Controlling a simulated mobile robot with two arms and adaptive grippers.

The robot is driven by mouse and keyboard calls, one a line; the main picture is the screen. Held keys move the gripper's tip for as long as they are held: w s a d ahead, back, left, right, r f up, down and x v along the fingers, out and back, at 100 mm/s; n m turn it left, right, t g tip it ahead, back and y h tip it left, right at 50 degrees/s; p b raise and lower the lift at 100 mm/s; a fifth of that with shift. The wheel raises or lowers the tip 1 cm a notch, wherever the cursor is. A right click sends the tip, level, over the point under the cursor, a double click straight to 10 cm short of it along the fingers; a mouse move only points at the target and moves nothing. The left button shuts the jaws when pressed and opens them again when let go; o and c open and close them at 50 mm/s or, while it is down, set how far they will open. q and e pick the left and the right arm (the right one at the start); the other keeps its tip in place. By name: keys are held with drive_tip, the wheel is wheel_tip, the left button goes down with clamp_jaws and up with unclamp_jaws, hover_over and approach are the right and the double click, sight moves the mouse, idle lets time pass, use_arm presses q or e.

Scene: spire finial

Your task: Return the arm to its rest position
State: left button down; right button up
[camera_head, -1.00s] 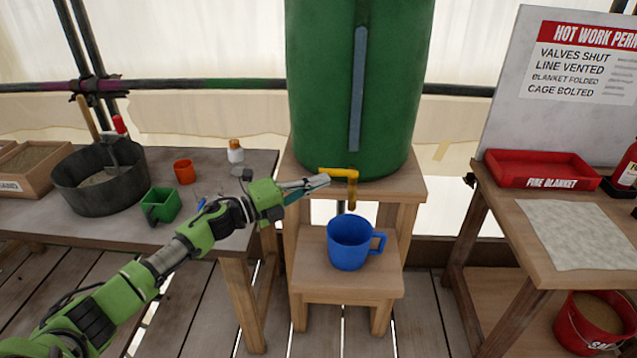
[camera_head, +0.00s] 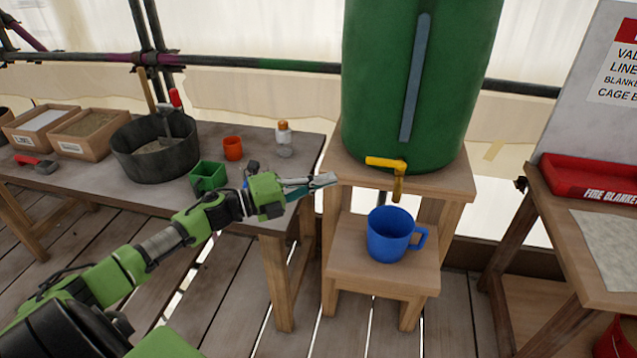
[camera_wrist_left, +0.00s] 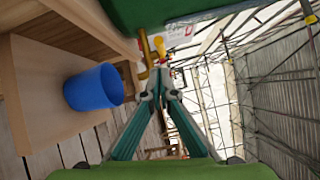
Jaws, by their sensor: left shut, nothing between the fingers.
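My left arm is green and black and reaches in from the lower left in the head view. Its gripper (camera_head: 325,181) is shut and empty, to the left of the yellow tap (camera_head: 386,163) and apart from it. The wrist view shows the gripper's two fingers (camera_wrist_left: 158,90) meeting at the tips, with nothing between them. The tap (camera_wrist_left: 146,50) and the blue mug (camera_wrist_left: 95,88) show beyond the fingers there. My right gripper is in neither view.
The blue mug (camera_head: 390,234) stands on a low wooden step (camera_head: 350,275) below the tap of the green barrel (camera_head: 460,90). A red tray (camera_head: 590,178) is at right.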

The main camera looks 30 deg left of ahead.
use_arm(q)
drive_tip(key=s+d+f+n+g+y, duration=0.1)
drive_tip(key=s+d+f+n+y, duration=0.1)
drive_tip(key=s+f+n+y, duration=0.4)
drive_tip(key=s+d+f+n+g+y, duration=0.1)
drive_tip(key=s+f+n+y, duration=0.2)
drive_tip(key=f+n+y, duration=0.55)
drive_tip(key=s+d+f+n+g+h, duration=0.1)
drive_tip(key=s+d+f+n+g, duration=0.25)
drive_tip(key=s, duration=0.45)
drive_tip(key=s+d+f+n+g+h, duration=0.1)
drive_tip(key=s+d+f+n+g, duration=0.2)
drive_tip(key=s, duration=0.5)
drive_tip(key=s+d+f+n+g+h, duration=0.2)
drive_tip(key=s+d+n+g, duration=0.15)
drive_tip(key=s, duration=0.35)
wheel_tip(320, 180, down, 26)
drive_tip(key=s, duration=0.2)
drive_tip(key=s+a+f+g, duration=0.2)
drive_tip(key=s+f, duration=1.3)
drive_tip(key=s, duration=0.2)
drive_tip(key=shift+a+p, duration=0.3)
drive_tip(key=shift+p, duration=0.1)
